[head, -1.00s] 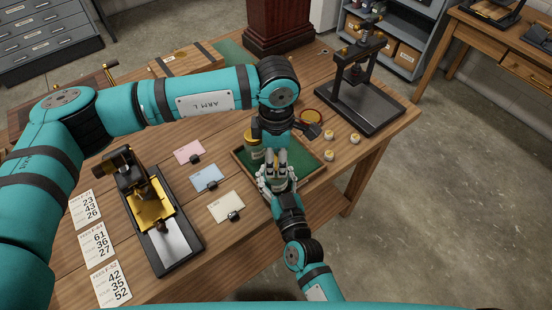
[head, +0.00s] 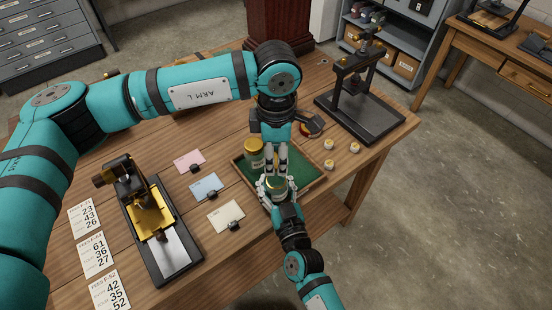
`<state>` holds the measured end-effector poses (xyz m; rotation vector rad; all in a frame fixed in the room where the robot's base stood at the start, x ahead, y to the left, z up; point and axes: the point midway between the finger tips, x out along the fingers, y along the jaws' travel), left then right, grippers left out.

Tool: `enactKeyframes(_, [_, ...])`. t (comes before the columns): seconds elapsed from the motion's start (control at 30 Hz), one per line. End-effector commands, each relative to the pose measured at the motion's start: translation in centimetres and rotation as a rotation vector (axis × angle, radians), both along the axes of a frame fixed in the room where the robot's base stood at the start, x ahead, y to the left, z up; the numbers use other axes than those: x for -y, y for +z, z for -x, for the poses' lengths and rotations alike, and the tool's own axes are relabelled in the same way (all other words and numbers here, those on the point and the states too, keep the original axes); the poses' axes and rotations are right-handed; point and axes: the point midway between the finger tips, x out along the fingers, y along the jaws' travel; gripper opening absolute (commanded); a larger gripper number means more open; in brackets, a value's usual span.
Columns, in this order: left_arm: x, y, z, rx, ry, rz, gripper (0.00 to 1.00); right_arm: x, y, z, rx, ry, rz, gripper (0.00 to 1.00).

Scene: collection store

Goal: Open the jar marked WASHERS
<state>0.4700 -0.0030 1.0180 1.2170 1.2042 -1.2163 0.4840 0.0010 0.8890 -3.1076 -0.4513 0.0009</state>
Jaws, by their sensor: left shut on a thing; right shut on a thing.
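A small jar (head: 277,187) with a gold-coloured top is between my two grippers, over the near part of the green-lined wooden tray (head: 308,186). My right gripper (head: 275,192) comes from below and is shut on the jar's body. My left gripper (head: 274,172) points down at the jar from the far side and is shut at its lid. The fingers hide much of the jar, and no marking on it is readable. A second jar (head: 254,155) with a gold lid stands upright in the tray's left part, left of my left gripper.
Several small white-and-gold pieces (head: 328,144) lie right of the tray. A black press (head: 365,105) stands at the back right. Pink, blue and cream cards (head: 226,214) with clips lie left of the tray. A black-and-gold device (head: 150,215) stands further left.

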Motion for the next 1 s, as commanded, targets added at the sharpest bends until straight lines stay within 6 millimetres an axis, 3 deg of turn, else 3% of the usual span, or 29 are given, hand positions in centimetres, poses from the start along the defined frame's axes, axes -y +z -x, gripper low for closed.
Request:
enactKeyframes(0.07, [0.0,0.0,0.0,0.000,0.000,0.000,0.06,0.0,-0.1,0.0,-0.002,0.000,0.001,0.00])
enactKeyframes(0.1, [0.0,0.0,0.0,0.000,0.000,0.000,0.06,0.0,-0.1,0.0,-0.002,0.000,0.001,0.42])
enactKeyframes(0.4, [0.0,-0.1,0.0,0.000,0.000,0.000,0.06,0.0,0.0,0.0,-0.001,0.000,0.000,0.79])
enactKeyframes(0.77, [0.0,-0.1,0.0,0.000,0.000,0.000,0.06,0.2,-0.1,0.7,-0.002,0.000,0.002,0.79])
enactKeyframes(1.0, [0.0,-0.1,0.0,0.000,0.000,0.000,0.06,1.5,-0.2,5.1,-0.004,0.001,0.003,0.79])
